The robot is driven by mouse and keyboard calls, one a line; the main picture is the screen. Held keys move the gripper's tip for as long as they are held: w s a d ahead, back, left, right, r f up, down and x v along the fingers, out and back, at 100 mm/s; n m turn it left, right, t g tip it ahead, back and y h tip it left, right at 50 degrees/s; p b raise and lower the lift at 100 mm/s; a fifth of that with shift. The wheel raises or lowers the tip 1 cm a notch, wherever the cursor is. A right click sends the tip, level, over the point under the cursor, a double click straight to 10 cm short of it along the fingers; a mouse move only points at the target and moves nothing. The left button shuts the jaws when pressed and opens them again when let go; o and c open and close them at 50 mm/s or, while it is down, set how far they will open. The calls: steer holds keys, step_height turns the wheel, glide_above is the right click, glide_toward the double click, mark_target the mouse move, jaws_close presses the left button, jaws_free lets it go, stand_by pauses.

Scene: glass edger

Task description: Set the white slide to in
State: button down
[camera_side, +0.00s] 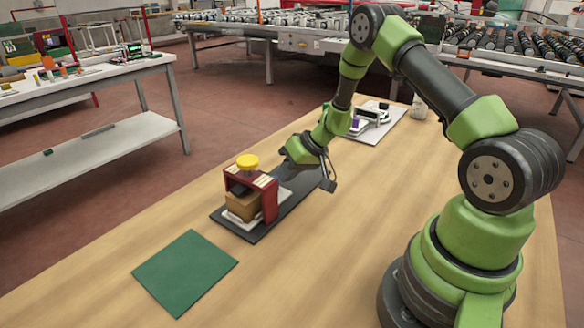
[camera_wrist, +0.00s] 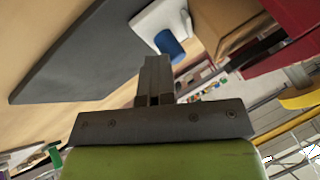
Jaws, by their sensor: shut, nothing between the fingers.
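The white slide (camera_wrist: 152,20) shows in the wrist view as a pale piece with a blue knob (camera_wrist: 170,46). It lies on a dark grey base plate (camera_wrist: 85,50) beside a tan block (camera_wrist: 225,22). In the side view, a small white part (camera_side: 284,198) shows beside the red frame (camera_side: 268,196), largely hidden. My gripper (camera_wrist: 156,62) is shut and empty, its fingertips close to the blue knob; I cannot tell whether they touch. In the side view my gripper (camera_side: 284,153) is above the plate, behind the red frame.
A yellow knob (camera_side: 247,161) tops the red-framed unit. A green mat (camera_side: 185,270) lies in front on the wooden table. A white device (camera_side: 372,122) and a pale bottle (camera_side: 418,107) stand farther back. Bare table lies between my base and the plate.

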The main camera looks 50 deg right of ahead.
steer(key=d, duration=0.1)
steer(key=s+d, duration=0.1)
steer(key=s+d+r, duration=0.1)
steer(key=d, duration=0.1)
steer(key=shift+s, duration=0.1)
steer(key=v, duration=0.8)
steer(key=s+a+r+g, duration=0.1)
steer(key=s+a+r, duration=0.3)
steer(key=a+r, duration=1.05)
steer(key=s+a+r, duration=0.2)
steer(key=s, duration=0.4)
steer(key=s+a+r+t+h, duration=0.1)
steer(key=s+a+r, duration=0.2)
steer(key=s, duration=0.3)
steer(key=shift+a+r+m+t, duration=0.2)
steer(key=shift+r+m+t, duration=0.1)
steer(key=shift+m, duration=0.1)
